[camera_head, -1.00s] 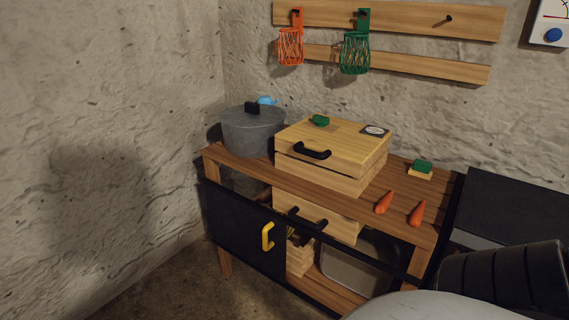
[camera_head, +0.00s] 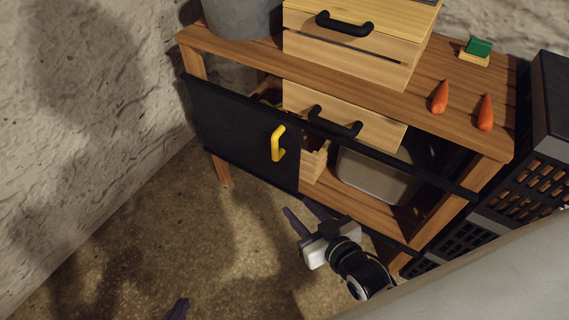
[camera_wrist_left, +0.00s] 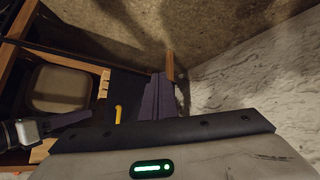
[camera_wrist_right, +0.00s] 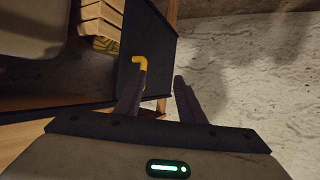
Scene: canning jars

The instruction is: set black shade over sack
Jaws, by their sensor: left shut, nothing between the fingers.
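The black shade (camera_head: 235,125) is a flat panel with a yellow handle (camera_head: 279,143), covering the left part of the wooden cabinet's front. It also shows in the right wrist view (camera_wrist_right: 155,45), with its yellow handle (camera_wrist_right: 139,68). I cannot make out a sack; the space behind the shade is hidden. My right gripper (camera_head: 306,212) is open and empty, low in front of the cabinet, below and right of the handle and apart from it. My left gripper (camera_head: 179,305) is shut and empty at the bottom edge, its fingers together in the left wrist view (camera_wrist_left: 160,90).
Carrots (camera_head: 440,97) and a green sponge (camera_head: 477,49) lie on the cabinet top (camera_head: 410,120), beside a wooden drawer box (camera_head: 350,55) and grey pot (camera_head: 240,15). A grey tub (camera_head: 375,175) sits on the open right shelf. Black crates (camera_head: 540,180) stand right.

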